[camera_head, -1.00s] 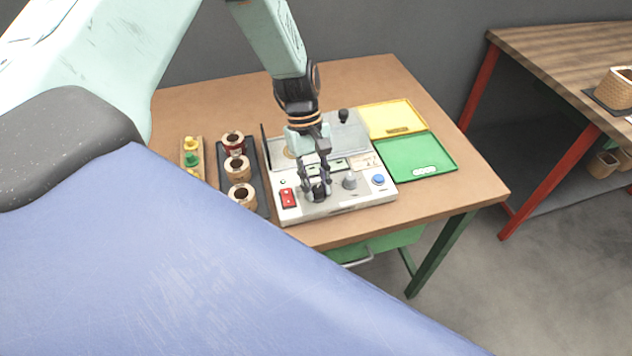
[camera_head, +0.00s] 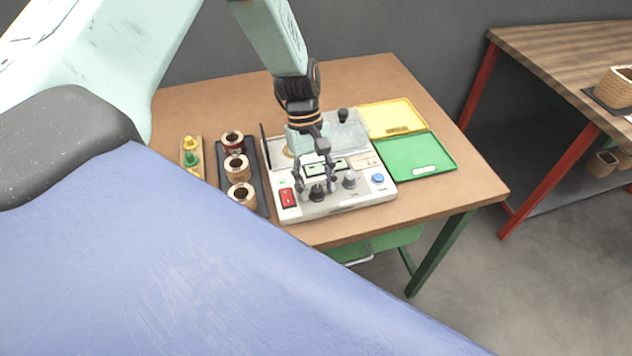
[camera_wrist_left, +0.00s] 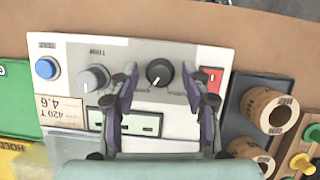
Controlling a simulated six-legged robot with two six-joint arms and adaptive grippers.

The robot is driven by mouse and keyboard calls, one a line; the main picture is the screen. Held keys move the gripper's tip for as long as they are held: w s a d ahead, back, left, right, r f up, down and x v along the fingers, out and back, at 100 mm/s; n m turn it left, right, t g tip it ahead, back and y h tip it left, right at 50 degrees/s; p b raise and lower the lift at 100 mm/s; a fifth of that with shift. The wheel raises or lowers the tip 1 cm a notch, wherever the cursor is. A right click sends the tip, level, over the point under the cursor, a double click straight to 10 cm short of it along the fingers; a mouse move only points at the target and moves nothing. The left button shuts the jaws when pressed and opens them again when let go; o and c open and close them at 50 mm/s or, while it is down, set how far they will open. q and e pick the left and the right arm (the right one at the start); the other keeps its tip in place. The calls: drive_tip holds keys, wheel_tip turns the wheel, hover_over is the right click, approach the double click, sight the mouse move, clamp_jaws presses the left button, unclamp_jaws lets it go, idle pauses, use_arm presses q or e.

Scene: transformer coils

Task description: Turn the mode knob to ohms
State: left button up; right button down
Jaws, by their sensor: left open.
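The tester (camera_head: 345,200) is a white box on the brown table. It has a black knob (camera_head: 317,194) and a grey knob (camera_head: 349,181) on its front panel. In the wrist view the black knob (camera_wrist_left: 159,72) has a light pointer mark; its label cannot be read, so I cannot confirm it is the mode knob. The grey knob (camera_wrist_left: 94,78) is left of it there. My left gripper (camera_head: 318,188) is open, its fingers (camera_wrist_left: 159,75) spread on both sides of the black knob with gaps visible. My right gripper is not in view.
A red switch (camera_head: 288,197) and a blue button (camera_head: 378,178) flank the knobs. A dark tray (camera_head: 262,207) with several coils is at left. Green (camera_head: 440,158) and yellow (camera_head: 381,112) trays lie at right. The table front right is clear.

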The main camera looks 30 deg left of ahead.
use_arm(q)
drive_tip(key=v, duration=1.2)
drive_tip(key=shift+s, duration=0.1)
idle(0.4)
